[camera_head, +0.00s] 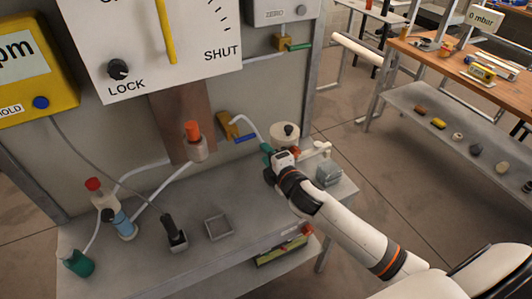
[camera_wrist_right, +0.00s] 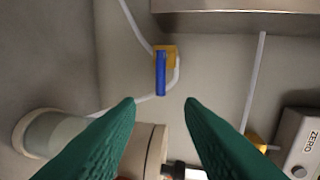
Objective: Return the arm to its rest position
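My right arm reaches in from the lower right of the head view. Its gripper (camera_head: 267,150) is over the back right of the grey bench, in front of the panel. In the right wrist view the two green fingers (camera_wrist_right: 160,104) are spread apart with nothing between them, so it is open. Beyond the fingertips is a yellow valve with a blue handle (camera_wrist_right: 160,74). The blue handle also shows in the head view (camera_head: 245,138), just left of the gripper. A cream cylinder (camera_head: 285,132) with a black knob stands close behind the gripper. My left gripper is not in view.
The grey bench (camera_head: 200,262) holds an orange-capped fitting (camera_head: 195,142), a black-handled device (camera_head: 174,233), a small square tray (camera_head: 218,227) and a grey block (camera_head: 328,173). White hoses run along the panel. A wooden workbench (camera_head: 435,68) stands at the right, with open floor between.

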